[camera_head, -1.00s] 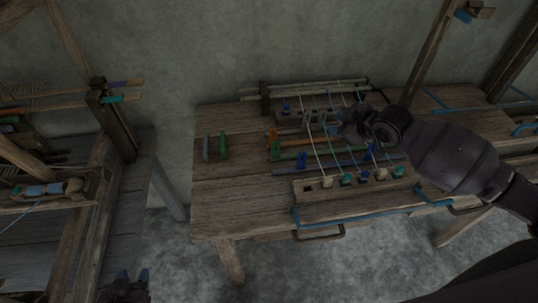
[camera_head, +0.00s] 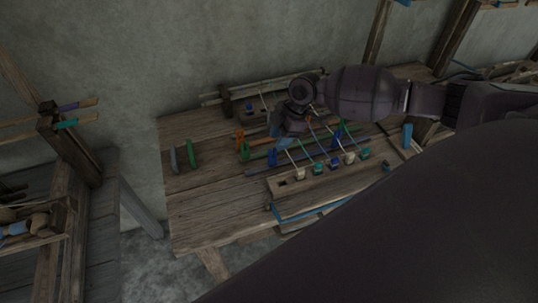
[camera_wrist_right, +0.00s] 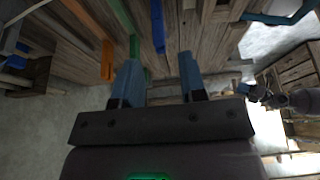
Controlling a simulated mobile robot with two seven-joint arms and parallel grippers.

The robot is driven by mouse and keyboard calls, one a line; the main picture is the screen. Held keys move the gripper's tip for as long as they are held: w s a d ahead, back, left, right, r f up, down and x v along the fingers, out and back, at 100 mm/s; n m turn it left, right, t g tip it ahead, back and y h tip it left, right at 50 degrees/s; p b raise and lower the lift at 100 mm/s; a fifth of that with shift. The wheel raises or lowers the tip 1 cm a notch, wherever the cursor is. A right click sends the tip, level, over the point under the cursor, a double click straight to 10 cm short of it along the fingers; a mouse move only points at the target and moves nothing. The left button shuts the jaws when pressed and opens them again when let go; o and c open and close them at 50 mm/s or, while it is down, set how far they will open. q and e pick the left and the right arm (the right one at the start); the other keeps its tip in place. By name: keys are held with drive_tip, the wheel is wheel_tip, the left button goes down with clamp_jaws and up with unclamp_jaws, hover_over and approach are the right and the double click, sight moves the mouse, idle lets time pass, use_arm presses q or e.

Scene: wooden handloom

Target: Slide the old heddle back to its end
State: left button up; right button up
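Three coloured heddle rods lie across the bench under the threads: an orange one (camera_head: 240,140), a green one (camera_head: 245,152) and a blue one (camera_head: 262,170). I cannot tell which is the old heddle. My right gripper (camera_head: 285,132) is low over the rods among the threads, and hides parts of them. In the right wrist view the blue fingers of this gripper (camera_wrist_right: 158,68) are apart with nothing clear between them. The orange (camera_wrist_right: 107,58), green (camera_wrist_right: 134,46) and blue (camera_wrist_right: 158,25) pieces show beyond the fingertips. What seems my left gripper (camera_wrist_right: 256,93) is small at the right there.
Threads run from a wooden block (camera_head: 318,182) with several pegs to a rear bar (camera_head: 245,95). A grey piece (camera_head: 175,159) and a green piece (camera_head: 192,153) stand on the left of the bench (camera_head: 205,205). A loom frame (camera_head: 70,150) stands at left.

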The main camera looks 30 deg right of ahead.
sight(273, 149)
drive_tip(key=x, duration=0.7)
drive_tip(key=shift+a+f, duration=0.1)
drive_tip(key=shift+f, duration=0.2)
drive_tip(key=shift+c, duration=0.3)
clamp_jaws()
